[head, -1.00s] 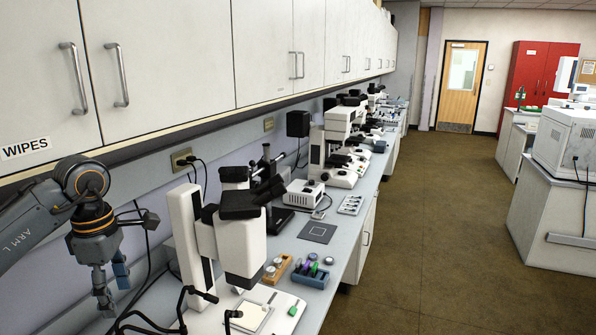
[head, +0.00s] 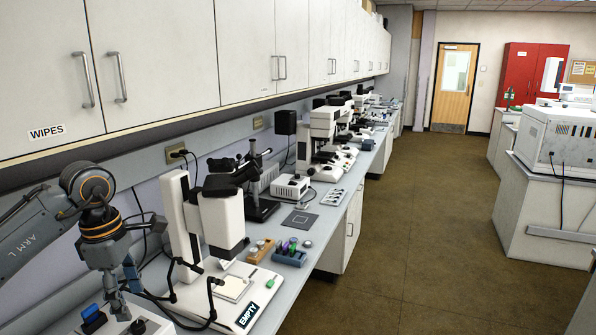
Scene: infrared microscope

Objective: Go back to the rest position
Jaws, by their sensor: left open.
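My left gripper (head: 126,291) hangs at the lower left with its fingers pointing down, apart and empty. It is left of a white microscope (head: 222,218) on the bench, with a gap between them in the picture. Black curved arms rise beside the base. My right gripper is out of view.
The bench (head: 322,229) runs back along the wall, with several other microscopes. A blue rack (head: 289,259) of vials stands right of the near microscope. A blue item (head: 90,312) lies below left of my gripper. Wall cabinets (head: 150,60) hang above. The brown floor (head: 400,240) is clear.

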